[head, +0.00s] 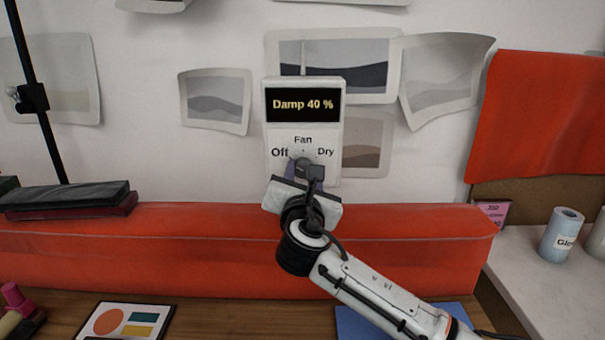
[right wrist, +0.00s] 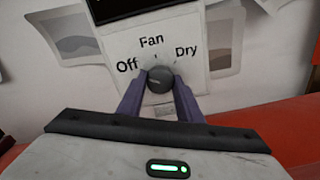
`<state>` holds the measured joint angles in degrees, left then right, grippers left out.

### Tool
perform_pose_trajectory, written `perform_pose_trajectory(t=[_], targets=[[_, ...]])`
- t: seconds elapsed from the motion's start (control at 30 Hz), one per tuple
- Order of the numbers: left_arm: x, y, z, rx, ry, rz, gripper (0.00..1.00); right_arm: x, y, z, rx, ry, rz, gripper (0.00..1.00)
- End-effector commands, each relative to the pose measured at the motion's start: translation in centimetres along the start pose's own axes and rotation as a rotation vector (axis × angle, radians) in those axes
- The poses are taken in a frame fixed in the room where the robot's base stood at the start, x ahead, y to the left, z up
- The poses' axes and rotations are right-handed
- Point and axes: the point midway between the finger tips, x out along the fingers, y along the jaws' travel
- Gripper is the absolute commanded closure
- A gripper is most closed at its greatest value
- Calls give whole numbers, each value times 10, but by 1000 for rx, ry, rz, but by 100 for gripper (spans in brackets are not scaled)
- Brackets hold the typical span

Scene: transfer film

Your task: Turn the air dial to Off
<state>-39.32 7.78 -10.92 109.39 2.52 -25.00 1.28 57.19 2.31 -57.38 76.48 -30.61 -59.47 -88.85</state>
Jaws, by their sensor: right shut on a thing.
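The white wall panel (head: 275,140) has a black display (head: 303,104) reading "Damp 40 %". Below it is the word "Fan", with "Off" at left and "Dry" at right. The round dark grey dial (right wrist: 160,79) sits below and between these two labels in the right wrist view. My right gripper (head: 304,163) is shut on the dial, with one purple finger on each side in the right wrist view (right wrist: 159,88). In the head view the gripper hides most of the dial. Which label the dial points to I cannot tell. My left gripper is not in view.
An orange-red padded roll (head: 150,245) lies along the wall below the panel. Pictures hang around it, and an orange cloth (head: 540,130) hangs at right. A dark book (head: 65,197) lies on the roll's left end. A labelled roll (head: 562,235) stands on the right counter.

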Motion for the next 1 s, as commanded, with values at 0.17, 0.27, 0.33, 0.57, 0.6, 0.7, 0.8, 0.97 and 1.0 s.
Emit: perform_pose_trajectory(t=[0.17, 0.27, 0.33, 0.57, 0.6, 0.7, 0.8, 0.97, 1.0], targets=[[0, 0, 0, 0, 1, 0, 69, 0, -1, -1, -44, 2, -2, 90], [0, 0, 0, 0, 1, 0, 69, 0, -1, -1, -55, 3, -2, 90], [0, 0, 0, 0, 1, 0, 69, 0, -1, -1, -59, 3, -1, 90], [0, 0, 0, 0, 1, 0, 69, 0, -1, -1, -62, 2, -1, 90], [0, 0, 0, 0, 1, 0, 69, 0, -1, -1, -62, 2, -1, 90], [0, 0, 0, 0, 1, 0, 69, 0, -1, -1, -62, 2, -1, 63], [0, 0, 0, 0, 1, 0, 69, 0, -1, -1, -61, 2, -1, 49], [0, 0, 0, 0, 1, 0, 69, 0, 0, -1, -60, 1, -1, 49], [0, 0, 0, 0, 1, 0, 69, 0, 0, -1, -60, 1, -1, 49]])
